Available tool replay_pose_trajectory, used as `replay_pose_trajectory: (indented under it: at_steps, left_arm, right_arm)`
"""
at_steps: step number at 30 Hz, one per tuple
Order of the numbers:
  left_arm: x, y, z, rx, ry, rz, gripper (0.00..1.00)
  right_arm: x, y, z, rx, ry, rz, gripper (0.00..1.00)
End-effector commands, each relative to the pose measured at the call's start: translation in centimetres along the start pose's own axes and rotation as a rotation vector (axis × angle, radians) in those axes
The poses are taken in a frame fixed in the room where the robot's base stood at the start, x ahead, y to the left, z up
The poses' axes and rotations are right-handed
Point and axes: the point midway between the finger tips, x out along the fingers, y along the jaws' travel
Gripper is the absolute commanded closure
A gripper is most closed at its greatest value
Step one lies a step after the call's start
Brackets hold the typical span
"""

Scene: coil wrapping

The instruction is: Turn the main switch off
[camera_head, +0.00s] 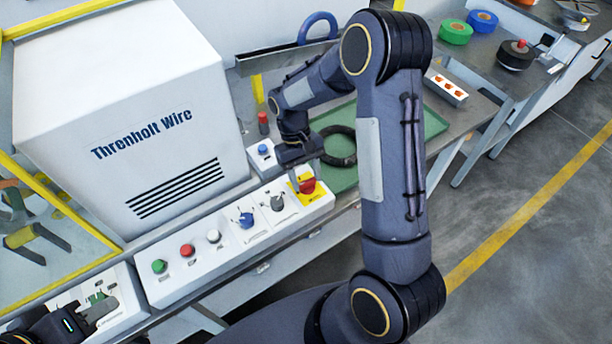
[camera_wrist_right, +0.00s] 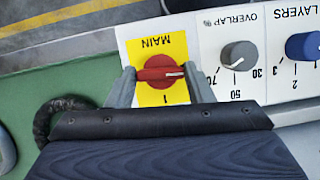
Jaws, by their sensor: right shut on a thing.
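The main switch (camera_head: 307,186) is a red rotary knob on a yellow plate at the right end of the white control panel (camera_head: 160,291). In the right wrist view the red knob (camera_wrist_right: 160,74) sits under the word MAIN, with its handle and white mark lying sideways across the plate. My right gripper (camera_head: 305,180) reaches down over it; in the wrist view its two fingers (camera_wrist_right: 160,80) are on either side of the knob, shut on it. My left gripper (camera_head: 98,312) is at the lower left, near another white panel; its finger gap is not clear.
Beside the switch are the grey overlap knob (camera_head: 277,203), the blue layers knob (camera_head: 246,219) and white, red and green buttons. A green tray (camera_head: 430,124) with a black coil (camera_head: 338,146) lies behind. The white Threnholt Wire machine (camera_head: 130,110) stands at the left.

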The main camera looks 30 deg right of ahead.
Motion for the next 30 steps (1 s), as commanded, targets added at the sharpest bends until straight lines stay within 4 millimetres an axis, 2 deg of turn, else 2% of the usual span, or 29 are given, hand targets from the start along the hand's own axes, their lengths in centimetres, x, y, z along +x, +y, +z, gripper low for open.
replay_pose_trajectory:
  at_steps: [9,23,24,28,30]
  left_arm:
    - [0.16,-0.07,0.08,0.000,0.000,0.000,0.64]
    - [0.16,-0.07,0.08,0.000,0.000,0.000,0.64]
    - [0.16,-0.07,0.08,0.000,0.000,0.000,0.64]
    - [0.17,-0.08,0.08,0.000,0.000,0.000,0.64]
    - [0.17,-0.08,0.08,0.000,0.000,0.000,0.64]
  right_arm:
    - [-0.08,-0.05,-0.06,-0.085,0.004,0.036,0.76]
    - [-0.10,-0.06,-0.06,-0.098,0.004,0.041,0.76]
    - [-0.10,-0.06,-0.06,-0.098,0.004,0.041,0.50]
    - [-0.07,-0.07,-0.04,-0.096,0.003,0.040,0.33]
    - [-0.06,-0.07,-0.03,-0.096,0.003,0.040,0.31]
